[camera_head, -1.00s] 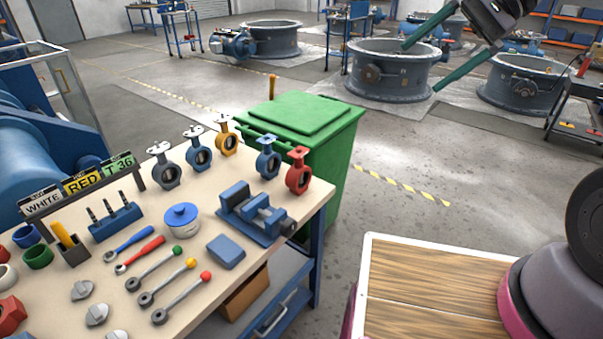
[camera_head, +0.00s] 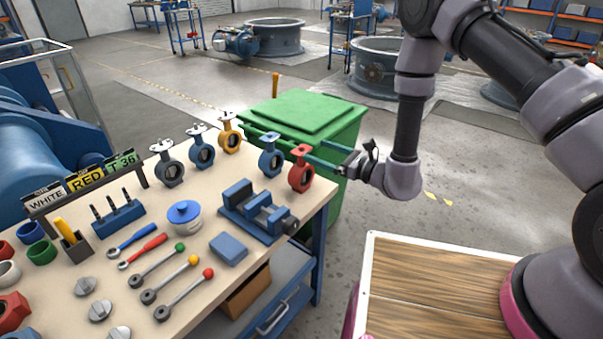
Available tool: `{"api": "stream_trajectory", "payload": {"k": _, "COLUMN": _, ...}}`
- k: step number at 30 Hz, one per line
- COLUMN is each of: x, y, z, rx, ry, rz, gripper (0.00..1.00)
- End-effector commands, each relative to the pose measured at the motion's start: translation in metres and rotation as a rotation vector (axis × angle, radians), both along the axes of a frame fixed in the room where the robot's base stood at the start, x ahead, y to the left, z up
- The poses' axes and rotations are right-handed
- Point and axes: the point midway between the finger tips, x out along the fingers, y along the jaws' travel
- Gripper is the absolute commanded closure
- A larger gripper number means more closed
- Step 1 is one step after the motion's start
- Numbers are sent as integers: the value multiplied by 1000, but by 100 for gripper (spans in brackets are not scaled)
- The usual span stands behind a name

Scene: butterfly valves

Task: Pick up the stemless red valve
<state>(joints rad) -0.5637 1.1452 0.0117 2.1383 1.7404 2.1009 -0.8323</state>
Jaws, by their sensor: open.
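The red valve (camera_head: 300,176) stands upright at the right end of the workbench, with a small red flange on its neck and no pale top piece. My gripper (camera_head: 313,150) reaches in from the right, its two long teal fingers roughly level and apart. The gripper is open.
A blue valve (camera_head: 270,162) stands just left of the red one; yellow (camera_head: 230,141), blue and grey valves with pale tops stand further left. A blue vise (camera_head: 257,213) sits in front. The green bin (camera_head: 308,118) is behind. Floor to the right is open.

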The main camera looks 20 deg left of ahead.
Motion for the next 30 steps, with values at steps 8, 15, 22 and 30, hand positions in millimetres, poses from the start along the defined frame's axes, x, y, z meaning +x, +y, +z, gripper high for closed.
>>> {"api": "stream_trajectory", "payload": {"k": 8, "x": 6, "y": 12, "z": -32, "rx": -17, "ry": 21, "rz": -66, "gripper": 0}}
{"api": "stream_trajectory", "payload": {"k": 15, "x": 19, "y": 43, "z": -31, "rx": -17, "ry": 22, "rz": -66, "gripper": 0}}
{"api": "stream_trajectory", "payload": {"k": 22, "x": 26, "y": 63, "z": -30, "rx": -17, "ry": 21, "rz": -63, "gripper": 0}}
{"api": "stream_trajectory", "payload": {"k": 30, "x": 40, "y": 93, "z": -29, "rx": -18, "ry": 22, "rz": -65, "gripper": 0}}
